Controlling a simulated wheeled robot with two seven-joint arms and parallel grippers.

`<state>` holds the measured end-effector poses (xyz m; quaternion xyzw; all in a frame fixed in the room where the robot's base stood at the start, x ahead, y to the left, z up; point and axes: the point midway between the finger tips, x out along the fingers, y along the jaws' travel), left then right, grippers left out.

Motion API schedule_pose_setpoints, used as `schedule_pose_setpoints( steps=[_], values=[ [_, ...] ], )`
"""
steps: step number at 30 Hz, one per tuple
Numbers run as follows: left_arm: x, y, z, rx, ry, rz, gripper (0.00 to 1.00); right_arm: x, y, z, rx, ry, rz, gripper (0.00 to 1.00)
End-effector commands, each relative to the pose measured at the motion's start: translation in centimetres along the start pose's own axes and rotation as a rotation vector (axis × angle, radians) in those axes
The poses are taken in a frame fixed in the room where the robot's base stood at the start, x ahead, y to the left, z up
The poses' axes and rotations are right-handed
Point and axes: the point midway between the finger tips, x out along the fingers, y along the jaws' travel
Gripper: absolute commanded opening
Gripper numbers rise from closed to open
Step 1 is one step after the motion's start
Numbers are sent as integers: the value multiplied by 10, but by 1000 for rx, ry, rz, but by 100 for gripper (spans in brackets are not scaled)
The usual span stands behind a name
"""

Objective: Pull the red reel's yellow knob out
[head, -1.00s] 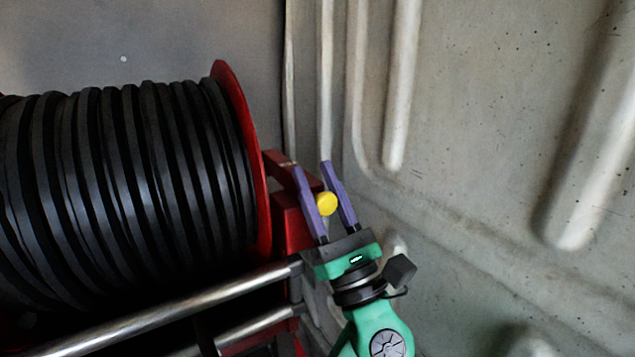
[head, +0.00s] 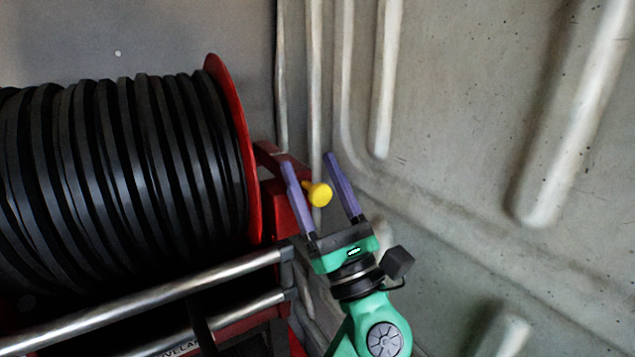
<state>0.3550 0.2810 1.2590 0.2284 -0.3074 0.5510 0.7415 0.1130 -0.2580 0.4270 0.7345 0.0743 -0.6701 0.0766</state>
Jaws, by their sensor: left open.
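The red reel (head: 228,120) stands at the left, wound with thick black hose (head: 120,185). Its yellow knob (head: 320,194) sticks out to the right of the red bracket beside the reel, with a short yellow stem showing on its left. My left gripper (head: 310,158) is open. Its two purple fingers stand on either side of the knob, with gaps visible, and point up in the picture. The knob shows between them, nearer the left finger. I cannot tell its exact depth relative to the fingers. My right gripper is not in view.
Metal rails (head: 150,310) run below the reel, close to the left of my gripper. A ribbed pale metal wall (head: 460,130) rises at the right. The space between the gripper and that wall looks clear.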

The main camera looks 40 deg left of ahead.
Motion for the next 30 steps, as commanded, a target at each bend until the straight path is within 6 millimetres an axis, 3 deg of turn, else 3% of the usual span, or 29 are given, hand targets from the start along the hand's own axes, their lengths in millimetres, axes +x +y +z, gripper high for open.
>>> schedule_pose_setpoints(
  steps=[5,12,18,30],
  values=[
    [-25,-1,-4,0,1,-3,70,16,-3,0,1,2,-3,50],
    [-98,-1,-6,0,0,-5,70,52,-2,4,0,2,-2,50],
    [-139,-1,-2,0,0,-3,70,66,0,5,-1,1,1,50],
    [-146,0,1,0,-1,-1,70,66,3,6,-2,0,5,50]
  ],
)
